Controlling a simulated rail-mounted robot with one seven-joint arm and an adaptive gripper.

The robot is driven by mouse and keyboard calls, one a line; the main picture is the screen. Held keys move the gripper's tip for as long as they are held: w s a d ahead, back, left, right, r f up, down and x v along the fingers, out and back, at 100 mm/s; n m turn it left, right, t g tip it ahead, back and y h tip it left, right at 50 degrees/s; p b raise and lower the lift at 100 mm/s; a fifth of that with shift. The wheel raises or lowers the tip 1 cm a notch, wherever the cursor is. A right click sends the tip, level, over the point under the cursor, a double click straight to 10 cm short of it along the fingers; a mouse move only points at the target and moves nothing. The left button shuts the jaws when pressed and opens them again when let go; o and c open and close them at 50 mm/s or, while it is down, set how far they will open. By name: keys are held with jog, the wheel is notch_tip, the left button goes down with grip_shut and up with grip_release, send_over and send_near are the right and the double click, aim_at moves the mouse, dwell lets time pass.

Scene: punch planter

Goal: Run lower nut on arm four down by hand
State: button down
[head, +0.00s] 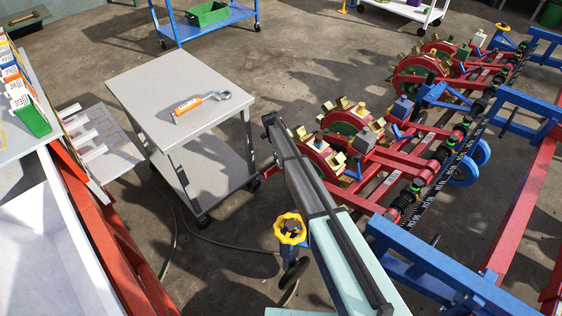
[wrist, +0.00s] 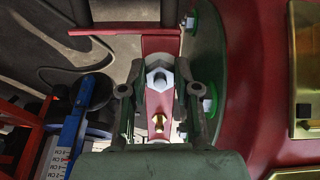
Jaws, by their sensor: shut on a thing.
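In the wrist view my gripper (wrist: 159,88) has one dark finger on each side of a pale hex nut (wrist: 155,73) with a round grey stud end in its middle. The nut sits on a narrow red arm (wrist: 160,103), and the gripper is shut on it. The exact finger contact is hard to make out. A brass fitting (wrist: 158,122) stands on the red arm just below the nut. In the head view the red planter row units (head: 385,140) are on the right. My gripper is hidden there behind my own arm, and no arm numbers can be read.
A grey cart (head: 150,90) with an orange-handled wrench (head: 200,103) on top stands left of my arm. Beside the red arm are a green disc (wrist: 207,50) and a curved red housing (wrist: 250,90) with a brass block (wrist: 307,65). A blue frame beam (head: 435,265) lies at the lower right.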

jog(key=shift+s+f+m, duration=0.1)
jog(key=shift+m, duration=0.5)
jog(key=c, duration=0.8)
grip_release()
jog(key=shift+c, duration=0.2)
jog(key=v, duration=1.2)
jog(key=v, duration=0.7)
jog(key=shift+r, duration=0.3)
